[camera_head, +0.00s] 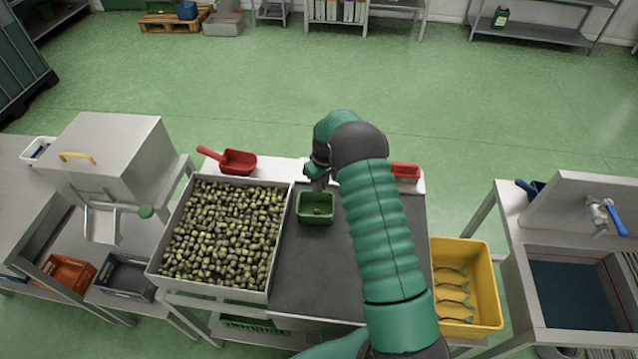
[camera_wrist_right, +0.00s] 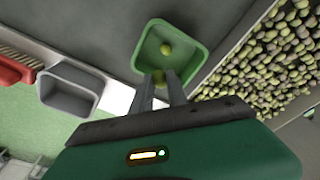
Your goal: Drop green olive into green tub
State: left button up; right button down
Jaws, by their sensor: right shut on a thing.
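The green tub (camera_head: 302,215) stands on the dark work surface, just right of the big olive tray, with a green olive (camera_head: 317,211) on its floor. In the right wrist view the green tub (camera_wrist_right: 195,30) shows the same olive (camera_wrist_right: 166,49) inside. My right gripper (camera_head: 318,184) is at the tub's far edge. Its fingers (camera_wrist_right: 160,82) are shut on another green olive (camera_wrist_right: 158,75), which shows between the fingertips against the tub's near side in the wrist view. How high it is held I cannot tell. My left gripper is not in view.
A steel tray of mixed olives (camera_head: 163,272) fills the left of the table. A grey tub (camera_wrist_right: 70,88) shows in the wrist view. A yellow crate (camera_head: 487,290) stands at right.

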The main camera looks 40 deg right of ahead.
jog(key=shift+d, duration=0.1)
jog(key=c, duration=1.6)
grip_release()
jog(key=shift+c, duration=0.2)
jog(key=o, duration=0.4)
jog(key=shift+a, duration=0.2)
notch_tip(320, 180, up, 17)
jog(key=s+b, duration=0.2)
jog(key=shift+f, duration=0.15)
